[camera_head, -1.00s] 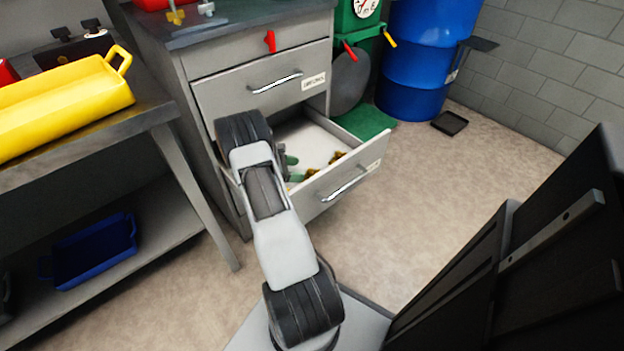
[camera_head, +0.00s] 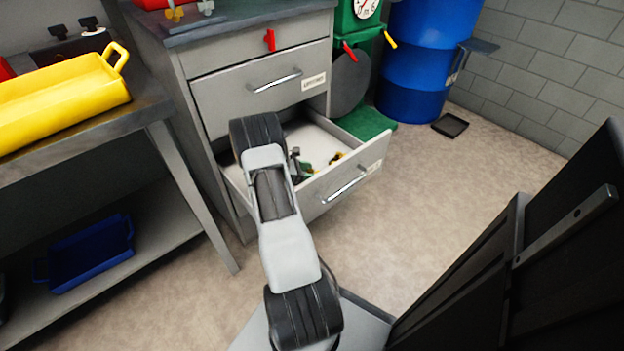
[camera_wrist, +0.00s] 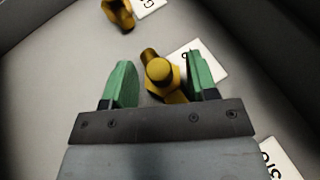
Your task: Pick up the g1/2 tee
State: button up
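A brass tee fitting (camera_wrist: 161,74) lies on the drawer floor in the wrist view, beside a white label card (camera_wrist: 203,60) whose text is mostly hidden. My gripper (camera_wrist: 159,75) is open, with one green finger on each side of the fitting and visible gaps to both. I cannot tell how far the fingertips are above the floor. A second brass fitting (camera_wrist: 118,13) lies farther off by another card (camera_wrist: 148,5). In the head view my gripper (camera_head: 306,168) is inside the open drawer, largely hidden by my arm. A brass fitting (camera_head: 337,158) shows beyond it.
The open drawer (camera_head: 372,158) has raised walls around my gripper. Another card (camera_wrist: 281,160) lies at the lower right of the wrist view. The closed drawer (camera_head: 225,90) and worktop are above. A yellow tray (camera_head: 60,105) sits on the left bench.

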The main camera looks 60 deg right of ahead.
jog(key=c, duration=0.7)
jog(key=shift+o, duration=0.2)
